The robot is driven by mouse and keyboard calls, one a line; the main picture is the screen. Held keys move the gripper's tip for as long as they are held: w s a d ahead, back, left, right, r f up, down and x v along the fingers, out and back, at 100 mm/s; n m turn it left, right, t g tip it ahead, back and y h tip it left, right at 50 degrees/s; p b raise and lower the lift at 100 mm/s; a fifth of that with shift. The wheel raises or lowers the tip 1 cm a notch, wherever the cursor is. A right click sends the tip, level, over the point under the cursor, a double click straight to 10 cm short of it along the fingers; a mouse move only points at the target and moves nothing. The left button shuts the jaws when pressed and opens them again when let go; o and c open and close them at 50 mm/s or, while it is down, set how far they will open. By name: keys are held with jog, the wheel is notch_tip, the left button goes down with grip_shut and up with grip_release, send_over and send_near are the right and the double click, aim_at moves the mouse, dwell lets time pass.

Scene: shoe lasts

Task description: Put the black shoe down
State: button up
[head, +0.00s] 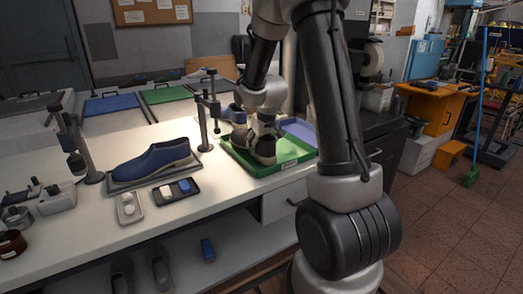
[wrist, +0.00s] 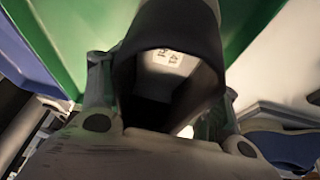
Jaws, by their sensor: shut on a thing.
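The black shoe (wrist: 190,35) fills the middle of the wrist view, its opening towards the camera and a small white label inside. My gripper (wrist: 163,100) is shut on it, one finger on each side of the opening. In the head view my gripper (head: 262,128) points down over the green tray (head: 292,160), with dark shoe shapes (head: 264,150) under it and at its left. The fingers partly hide them. I cannot tell whether the held shoe touches the tray floor.
A blue shoe (head: 152,161) rests on a dark stand left of the tray, near a clamp post (head: 204,125). A lower shelf (head: 180,255) holds dark shoes.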

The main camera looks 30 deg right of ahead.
jog(key=shift+f, duration=1.05)
jog(key=shift+f, duration=0.1)
jog(key=o, duration=1.3)
jog(key=v, duration=1.1)
jog(key=shift+a+r, duration=0.1)
jog(key=shift+r, duration=0.1)
jog(key=s+a+r, duration=0.2)
jog(key=s+r, duration=0.1)
jog(key=s, duration=0.6)
jog(key=s+a+r, duration=0.2)
jog(key=s+r, duration=0.2)
jog(key=s, duration=0.4)
jog(key=s+a+r, duration=0.2)
jog(key=s+r, duration=0.1)
jog(key=s, duration=0.6)
jog(key=shift+s+a+r+y, duration=0.2)
jog(key=shift+s+y, duration=0.1)
jog(key=shift+y, duration=0.1)
